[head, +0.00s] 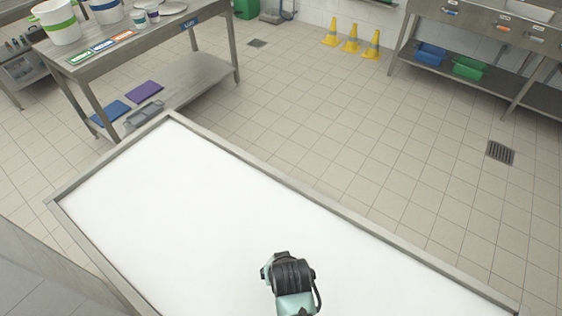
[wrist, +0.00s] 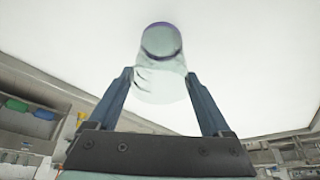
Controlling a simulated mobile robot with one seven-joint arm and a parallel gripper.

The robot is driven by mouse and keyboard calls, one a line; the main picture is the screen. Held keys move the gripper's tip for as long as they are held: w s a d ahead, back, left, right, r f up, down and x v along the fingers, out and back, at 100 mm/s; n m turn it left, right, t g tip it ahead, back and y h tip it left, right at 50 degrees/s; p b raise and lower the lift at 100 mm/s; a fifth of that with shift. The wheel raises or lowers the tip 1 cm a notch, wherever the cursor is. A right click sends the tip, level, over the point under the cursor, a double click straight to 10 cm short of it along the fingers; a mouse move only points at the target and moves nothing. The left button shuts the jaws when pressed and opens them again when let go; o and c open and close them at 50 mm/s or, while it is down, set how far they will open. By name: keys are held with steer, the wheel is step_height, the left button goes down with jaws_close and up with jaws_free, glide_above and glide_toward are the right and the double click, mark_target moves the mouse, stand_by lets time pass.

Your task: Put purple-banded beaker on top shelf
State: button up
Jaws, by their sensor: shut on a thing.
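The purple-banded beaker (wrist: 160,88) is a clear, pale cylinder in the wrist view, with a dark purple ring at its far end. My gripper (wrist: 159,73) has its two blue-grey fingers on either side of the beaker and is shut on it. The ring end sticks out beyond the fingertips. Nothing but bright white shows behind the beaker. In the head view only part of my arm shows at the bottom middle; the gripper and beaker are not visible there. I cannot make out which surface is the top shelf.
A large white surface with a grey metal frame (head: 340,228) fills the head view's foreground. A steel table (head: 150,42) with white tubs stands at the back left. Yellow cones (head: 351,40) and a steel counter (head: 470,25) are at the back right. The tiled floor between is clear.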

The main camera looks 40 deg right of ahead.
steer(key=shift+f, duration=0.15)
steer(key=o, duration=1.1)
steer(key=shift+o, duration=0.2)
steer(key=v, duration=1.2)
